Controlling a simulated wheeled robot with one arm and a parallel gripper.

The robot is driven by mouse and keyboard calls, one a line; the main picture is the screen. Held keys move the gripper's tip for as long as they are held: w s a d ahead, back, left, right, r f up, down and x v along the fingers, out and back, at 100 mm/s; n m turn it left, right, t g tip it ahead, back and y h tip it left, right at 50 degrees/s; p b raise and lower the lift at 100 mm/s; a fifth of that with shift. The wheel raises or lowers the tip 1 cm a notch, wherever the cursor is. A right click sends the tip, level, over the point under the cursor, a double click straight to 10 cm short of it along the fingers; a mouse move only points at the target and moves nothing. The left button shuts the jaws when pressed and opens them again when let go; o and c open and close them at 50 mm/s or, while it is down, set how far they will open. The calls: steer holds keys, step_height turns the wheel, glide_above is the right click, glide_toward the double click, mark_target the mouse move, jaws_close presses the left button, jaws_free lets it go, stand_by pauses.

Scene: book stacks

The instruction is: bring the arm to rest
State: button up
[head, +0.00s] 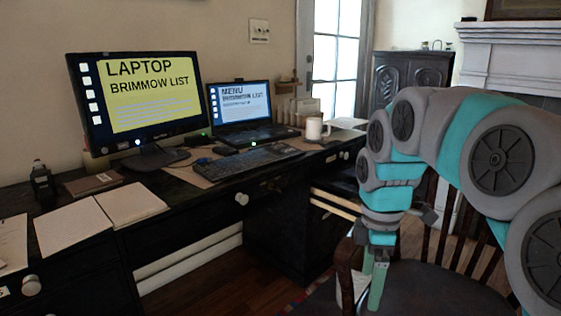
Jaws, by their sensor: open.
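My arm, grey and teal, comes in from the right edge and arches over a dark wooden chair (425,292). Its end hangs down in front of the chair. My gripper (373,290) points downward at the lower right and is open. I see nothing held between its fingers. It is to the right of the desk and apart from the desk's top. The exact gap between the gripper and the chair seat is hard to judge.
A dark desk (182,203) holds a monitor (150,122), a laptop (243,139), a keyboard (247,160), a white mug (314,128) and papers (72,228). A dark cabinet (408,85) and a white fireplace mantel (505,45) stand behind. Some wooden floor (207,283) is clear.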

steer(key=s+f+m, duration=0.4)
steer(key=s+m, duration=0.1)
steer(key=s, duration=0.3)
steer(key=s+a+f+m+g, duration=0.1)
steer(key=s+f+m, duration=0.3)
steer(key=s, duration=0.3)
steer(key=s+f+m, duration=0.4)
steer(key=s+m, duration=0.3)
steer(key=s, duration=0.1)
steer(key=shift+s+a, duration=0.35)
steer(key=shift+a, duration=0.05)
